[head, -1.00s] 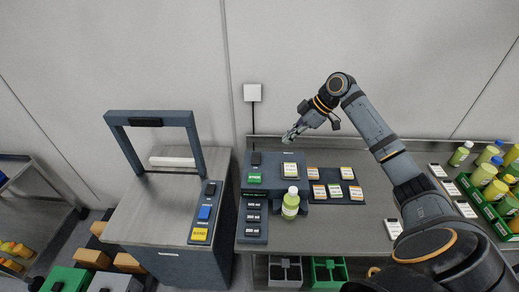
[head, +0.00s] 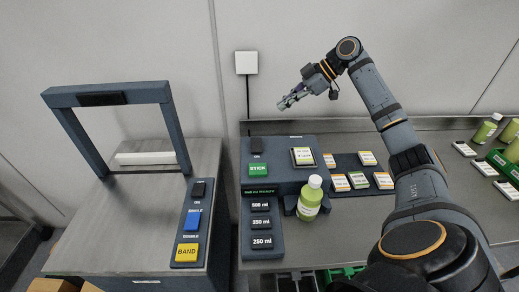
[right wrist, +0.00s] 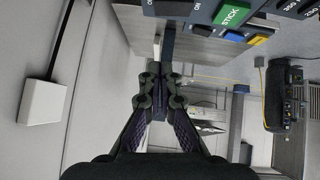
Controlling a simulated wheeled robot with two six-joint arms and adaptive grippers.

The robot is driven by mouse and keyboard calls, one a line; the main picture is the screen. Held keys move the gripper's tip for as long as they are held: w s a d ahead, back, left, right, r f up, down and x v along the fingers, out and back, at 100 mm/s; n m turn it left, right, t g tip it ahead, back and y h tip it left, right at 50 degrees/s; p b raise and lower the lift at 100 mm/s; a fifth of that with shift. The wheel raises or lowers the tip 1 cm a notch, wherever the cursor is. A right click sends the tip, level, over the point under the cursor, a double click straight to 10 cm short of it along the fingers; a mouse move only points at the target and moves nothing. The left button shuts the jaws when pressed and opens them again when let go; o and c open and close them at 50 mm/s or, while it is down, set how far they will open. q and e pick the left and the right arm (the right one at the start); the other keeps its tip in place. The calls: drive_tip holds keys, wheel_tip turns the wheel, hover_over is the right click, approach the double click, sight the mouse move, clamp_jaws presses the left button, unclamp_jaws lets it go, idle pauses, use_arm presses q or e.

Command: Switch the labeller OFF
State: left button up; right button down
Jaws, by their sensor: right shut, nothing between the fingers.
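The labeller (head: 285,178) is a dark blue-grey unit on the steel bench, in the middle of the head view. It has a black switch (head: 256,145) at its back left, above a green STICK button (head: 258,169). Whether the switch is on or off is too small to tell. In the right wrist view the STICK button (right wrist: 233,14) shows upside-tilted at the top edge. My right gripper (head: 283,104) is shut and empty, in the air behind and above the labeller, apart from the switch. Its closed fingers fill the middle of the right wrist view (right wrist: 160,102). My left gripper is out of view.
A green bottle (head: 310,198) stands at the labeller's front. Size buttons (head: 262,223) sit to its left front, label cards (head: 357,180) to its right. A banding machine with a tall arch (head: 105,97) stands on the left. A white wall box (head: 246,62) with a cable is behind.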

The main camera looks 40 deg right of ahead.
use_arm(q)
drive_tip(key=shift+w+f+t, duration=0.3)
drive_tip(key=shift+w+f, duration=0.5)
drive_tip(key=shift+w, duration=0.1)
use_arm(e)
drive_tip(key=shift+s+f, duration=0.2)
drive_tip(key=shift+f, duration=0.55)
drive_tip(key=p, duration=0.2)
hover_over(254, 140)
drive_tip(key=s+d, duration=0.2)
wheel_tip(254, 140, down, 7)
drive_tip(key=shift+s+a, duration=0.1)
drive_tip(key=shift+a, duration=0.05)
wheel_tip(254, 140, down, 3)
drive_tip(key=shift+r+p, duration=0.15)
drive_tip(key=shift+p, duration=0.2)
drive_tip(key=shift+d+f, duration=0.3)
drive_tip(key=shift+f, duration=0.45)
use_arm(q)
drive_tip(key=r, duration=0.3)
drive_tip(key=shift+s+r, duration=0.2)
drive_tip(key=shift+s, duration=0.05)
